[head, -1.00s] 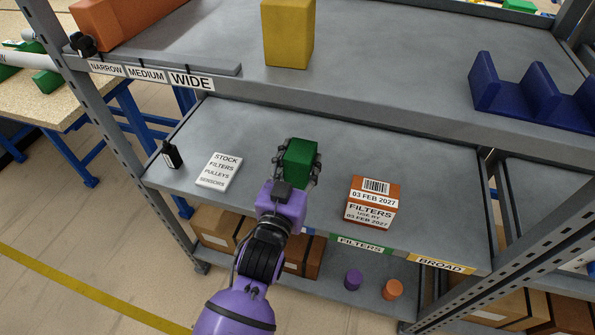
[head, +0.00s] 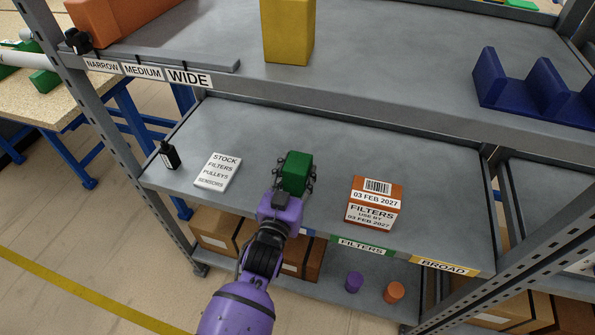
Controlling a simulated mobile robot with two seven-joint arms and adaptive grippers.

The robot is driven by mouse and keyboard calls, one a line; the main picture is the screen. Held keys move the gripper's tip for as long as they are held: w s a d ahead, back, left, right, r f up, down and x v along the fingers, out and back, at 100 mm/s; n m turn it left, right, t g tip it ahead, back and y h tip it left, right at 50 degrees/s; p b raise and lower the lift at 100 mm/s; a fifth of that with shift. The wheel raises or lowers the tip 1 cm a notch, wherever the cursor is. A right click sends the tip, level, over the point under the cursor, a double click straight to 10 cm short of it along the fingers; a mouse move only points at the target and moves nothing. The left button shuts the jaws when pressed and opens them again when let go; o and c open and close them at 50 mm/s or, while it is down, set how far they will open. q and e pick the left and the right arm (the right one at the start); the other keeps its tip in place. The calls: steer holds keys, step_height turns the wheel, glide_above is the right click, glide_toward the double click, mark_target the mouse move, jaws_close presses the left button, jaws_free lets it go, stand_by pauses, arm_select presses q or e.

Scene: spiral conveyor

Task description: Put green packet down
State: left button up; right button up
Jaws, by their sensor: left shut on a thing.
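The green packet (head: 296,170) is a small dark green block at the middle shelf (head: 330,150) of the grey rack. My left gripper (head: 295,178) is shut on it, with fingers along its sides. The packet's underside is hidden, so I cannot tell whether it touches the shelf. My right gripper is not in view.
An orange and white filters box (head: 374,204) stands to the right on the same shelf. The upper shelf (head: 400,70) overhangs behind. Shelf between packet and box is clear.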

arm_select(q)
steer(key=o, duration=1.3)
steer(key=shift+f, duration=0.1)
steer(key=shift+o, duration=0.2)
steer(key=shift+r, duration=0.25)
steer(key=v, duration=1.2)
steer(key=shift+f, duration=0.1)
steer(key=s+a+f+n+g+y, duration=0.2)
steer(key=s+a+f+g+y, duration=0.15)
steer(key=s+a+f, duration=0.75)
steer(key=s+a+f+g, duration=0.2)
steer(key=s+f, duration=0.1)
steer(key=s, duration=0.4)
steer(key=s+a+f+g+y, duration=0.1)
steer(key=s+a+f+g, duration=0.1)
steer(key=s, duration=0.5)
steer(key=s+a+f+n+g+y, duration=0.1)
steer(key=s+a+f+g, duration=0.1)
steer(key=s+f, duration=0.3)
steer(key=s+a, duration=0.1)
steer(key=s, duration=0.2)
